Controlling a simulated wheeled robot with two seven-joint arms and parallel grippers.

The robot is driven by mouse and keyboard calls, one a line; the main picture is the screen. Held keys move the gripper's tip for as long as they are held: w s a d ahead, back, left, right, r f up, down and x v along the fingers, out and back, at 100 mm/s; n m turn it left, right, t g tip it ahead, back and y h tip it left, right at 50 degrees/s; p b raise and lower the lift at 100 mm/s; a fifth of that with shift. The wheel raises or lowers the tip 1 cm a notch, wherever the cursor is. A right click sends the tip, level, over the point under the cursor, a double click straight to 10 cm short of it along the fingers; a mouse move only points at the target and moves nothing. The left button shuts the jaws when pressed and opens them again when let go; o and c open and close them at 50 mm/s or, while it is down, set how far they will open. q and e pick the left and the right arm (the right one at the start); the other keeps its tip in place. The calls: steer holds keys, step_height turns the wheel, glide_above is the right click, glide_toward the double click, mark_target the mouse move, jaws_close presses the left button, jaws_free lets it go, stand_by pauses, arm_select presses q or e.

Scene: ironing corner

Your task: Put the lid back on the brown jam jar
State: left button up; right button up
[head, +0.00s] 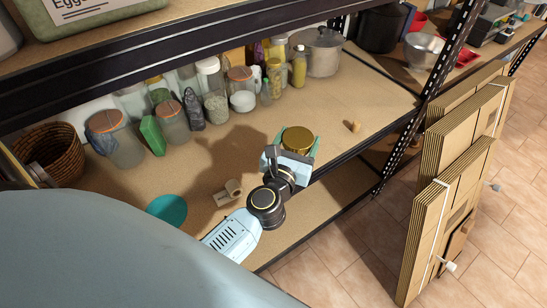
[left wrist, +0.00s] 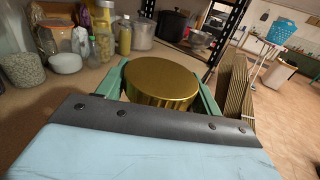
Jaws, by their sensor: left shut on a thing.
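A round gold lid (head: 297,139) is at the front part of the shelf board, right of the middle in the head view. My left gripper (head: 297,148) is shut on it, with one green finger on each side. In the left wrist view the gold lid (left wrist: 162,80) lies level between the fingers, its top and near side showing. I cannot make out the brown jam jar; anything under the lid is hidden by the lid and gripper. My right gripper is not in view.
Several jars and bottles, such as an orange-lidded jar (head: 116,140), line the back of the shelf (head: 335,105), with a steel pot (head: 322,55). A teal bowl (head: 167,210), a beige wooden-looking piece (head: 229,192) and a small cork (head: 355,126) lie in front. An upper shelf edge (head: 150,62) overhangs.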

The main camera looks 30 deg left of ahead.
arm_select(q)
steer(key=a+r+y+p, duration=0.1)
steer(key=a+p, duration=0.1)
steer(key=a, duration=0.5)
steer(key=shift+w+a+n+p, duration=0.15)
steer(key=shift+w+n+p, duration=0.2)
steer(key=shift+n+p, duration=0.05)
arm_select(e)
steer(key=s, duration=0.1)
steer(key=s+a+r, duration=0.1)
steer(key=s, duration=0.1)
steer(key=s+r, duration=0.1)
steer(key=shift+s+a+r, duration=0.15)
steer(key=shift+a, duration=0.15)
arm_select(q)
steer(key=shift+r, duration=0.15)
steer(key=s+d+r+m+h, duration=0.2)
steer(key=s+d+r+h, duration=0.2)
steer(key=d+r, duration=0.5)
step_height(320, 180, up, 2)
steer(key=shift+s+r+m, duration=0.1)
steer(key=shift+s+m, duration=0.3)
steer(key=shift+s, duration=0.3)
